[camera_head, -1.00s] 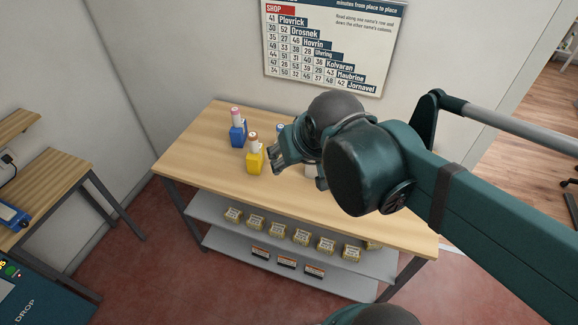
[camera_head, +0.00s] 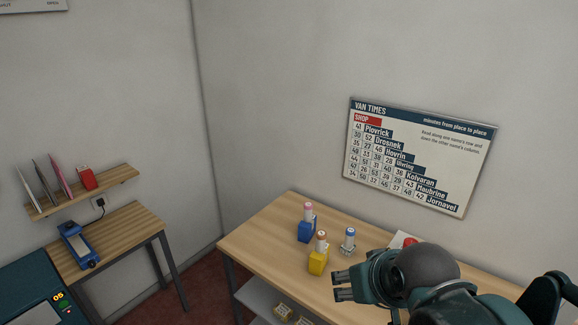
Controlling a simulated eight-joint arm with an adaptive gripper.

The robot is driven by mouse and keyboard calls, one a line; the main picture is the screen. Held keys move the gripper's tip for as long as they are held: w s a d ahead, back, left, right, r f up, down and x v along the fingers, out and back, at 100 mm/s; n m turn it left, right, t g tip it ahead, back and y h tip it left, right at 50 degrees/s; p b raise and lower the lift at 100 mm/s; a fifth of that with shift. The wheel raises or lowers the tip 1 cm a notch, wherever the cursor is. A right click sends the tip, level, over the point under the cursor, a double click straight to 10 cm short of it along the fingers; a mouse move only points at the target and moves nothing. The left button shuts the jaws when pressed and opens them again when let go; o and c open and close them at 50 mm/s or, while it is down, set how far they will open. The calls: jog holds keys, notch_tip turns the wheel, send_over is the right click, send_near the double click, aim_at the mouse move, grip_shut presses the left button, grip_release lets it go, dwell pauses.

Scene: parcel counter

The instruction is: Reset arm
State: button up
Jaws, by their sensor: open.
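My gripper (camera_head: 343,285) is in the lower right of the head view, above the wooden counter (camera_head: 262,243). Its fingers point left and are apart, with nothing between them. My arm runs from it to the lower right corner and hides part of the counter. A yellow bottle (camera_head: 318,262) with an orange-brown top stands just beyond the fingertips, to their upper left. A blue bottle (camera_head: 307,230) with a pink top stands farther back. A small grey-white item (camera_head: 348,242) with a blue top stands to the right of the bottles.
A red and white item (camera_head: 403,239) is partly hidden behind my arm. A shelf below the counter holds small boxes (camera_head: 283,312). At left are a side table (camera_head: 120,232) with a blue device (camera_head: 78,246) and a wall shelf (camera_head: 113,186). A van times chart (camera_head: 418,155) hangs behind.

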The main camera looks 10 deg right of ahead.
notch_tip(320, 180, down, 10)
jog(key=b, duration=0.9)
jog(key=shift+r, duration=0.25)
dwell(0.5)
